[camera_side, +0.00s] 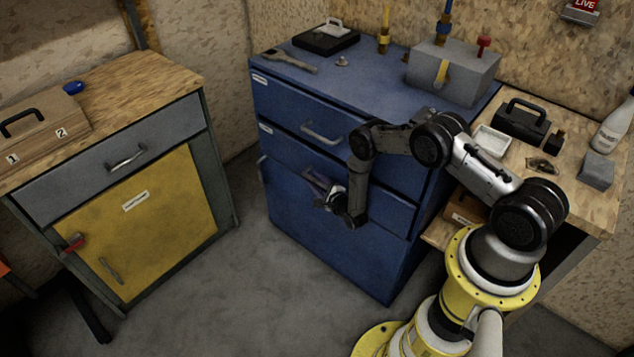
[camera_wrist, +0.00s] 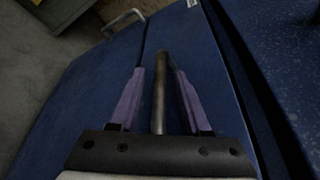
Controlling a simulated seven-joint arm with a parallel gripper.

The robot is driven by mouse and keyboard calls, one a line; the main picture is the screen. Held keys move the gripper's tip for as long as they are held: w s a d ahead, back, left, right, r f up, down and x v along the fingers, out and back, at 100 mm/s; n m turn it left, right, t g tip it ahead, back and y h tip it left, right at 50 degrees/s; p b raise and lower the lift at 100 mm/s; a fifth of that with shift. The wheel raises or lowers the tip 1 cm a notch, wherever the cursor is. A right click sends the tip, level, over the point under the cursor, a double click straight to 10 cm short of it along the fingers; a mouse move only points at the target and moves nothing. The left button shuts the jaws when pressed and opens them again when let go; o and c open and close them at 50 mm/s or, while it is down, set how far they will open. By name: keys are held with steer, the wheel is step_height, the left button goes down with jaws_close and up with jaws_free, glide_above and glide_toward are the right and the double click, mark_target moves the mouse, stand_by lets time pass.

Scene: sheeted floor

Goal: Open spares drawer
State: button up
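The blue cabinet (camera_side: 340,240) stands in the middle of the side view, with stacked drawer fronts and small labels I cannot read. I cannot tell which drawer is the spares drawer. Its drawers look closed. The upper drawer has a silver handle (camera_side: 322,133). Another handle (camera_wrist: 122,20) shows farther off.
A grey box (camera_side: 470,72), a black tray (camera_side: 325,40) and a wrench (camera_side: 290,61) are on the cabinet top. A wooden side bench (camera_side: 560,190) stands right. A workbench with a yellow door (camera_side: 150,225) stands left. Grey floor (camera_side: 240,295) lies open between.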

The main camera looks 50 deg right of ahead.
jaws_close()
stand_by(1.3)
